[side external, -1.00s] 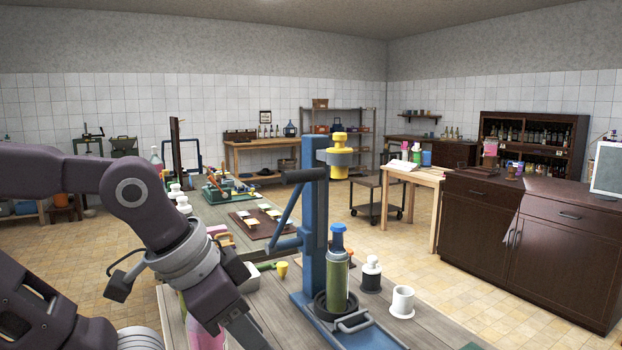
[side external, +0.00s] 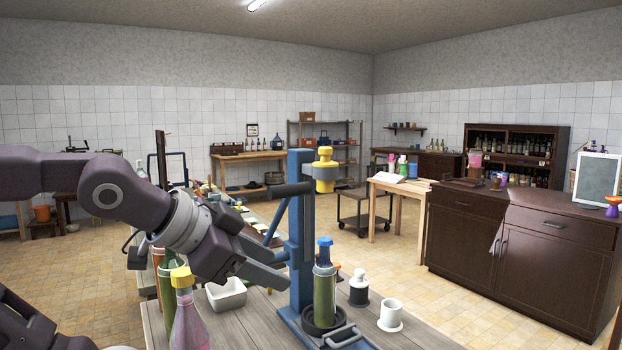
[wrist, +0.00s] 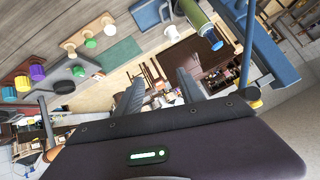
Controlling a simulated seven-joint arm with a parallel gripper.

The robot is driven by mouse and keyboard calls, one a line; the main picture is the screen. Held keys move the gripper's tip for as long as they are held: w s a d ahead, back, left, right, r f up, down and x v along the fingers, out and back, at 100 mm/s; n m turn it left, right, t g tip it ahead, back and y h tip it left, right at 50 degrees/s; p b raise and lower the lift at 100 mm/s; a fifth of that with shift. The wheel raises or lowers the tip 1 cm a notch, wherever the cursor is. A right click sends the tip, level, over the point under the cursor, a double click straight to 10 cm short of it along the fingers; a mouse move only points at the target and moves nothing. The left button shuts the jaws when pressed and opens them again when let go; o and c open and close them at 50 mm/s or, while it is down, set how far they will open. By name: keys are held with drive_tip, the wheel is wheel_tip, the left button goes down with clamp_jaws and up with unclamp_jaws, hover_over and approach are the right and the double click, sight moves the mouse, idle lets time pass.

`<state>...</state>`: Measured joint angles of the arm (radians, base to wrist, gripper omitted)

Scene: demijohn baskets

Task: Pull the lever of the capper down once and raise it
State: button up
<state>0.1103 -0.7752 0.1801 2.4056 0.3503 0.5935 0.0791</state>
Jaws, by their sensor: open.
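The capper is a blue column (side external: 300,235) on a base at the table's front. Its lever has a dark cylindrical grip (side external: 290,189), raised near the column's top, with a thin blue rod below. The yellow capper head (side external: 326,170) hangs above a green bottle (side external: 324,295) with a blue top (side external: 325,250), upright in the base. My gripper (side external: 283,267) is open and empty, left of the column and well below the lever grip. In the wrist view its spread fingers (wrist: 160,90) show nothing between them, with the bottle (wrist: 198,18) and blue column (wrist: 268,50) to the right.
A pink bottle with a yellow cap (side external: 187,318) stands below my gripper, with a white tray (side external: 227,294) close by. A black-and-white bottle (side external: 358,288) and a white cup (side external: 391,315) stand right of the capper.

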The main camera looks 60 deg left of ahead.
sight(288, 190)
drive_tip(key=w+a+r+m+t+y, duration=0.1)
drive_tip(key=a+r, duration=0.2)
drive_tip(key=w+a+r+m+t+y, duration=0.1)
drive_tip(key=w+a+r+m+t, duration=0.1)
drive_tip(key=a+r, duration=0.1)
drive_tip(key=w+a+r+m+t+y, duration=0.1)
drive_tip(key=w+a+r+m, duration=0.1)
drive_tip(key=a+r, duration=0.1)
drive_tip(key=shift+a+t, duration=0.3)
drive_tip(key=shift+a, duration=0.15)
drive_tip(key=shift+w+a+f+m, duration=0.15)
drive_tip(key=shift+w+a, duration=0.1)
drive_tip(key=shift+a, duration=0.15)
drive_tip(key=shift+w+a+f+m, duration=0.1)
drive_tip(key=shift+w+a+m, duration=0.1)
drive_tip(key=shift+a, duration=0.15)
drive_tip(key=x, duration=0.6)
drive_tip(key=shift+a, duration=0.1)
clamp_jaws()
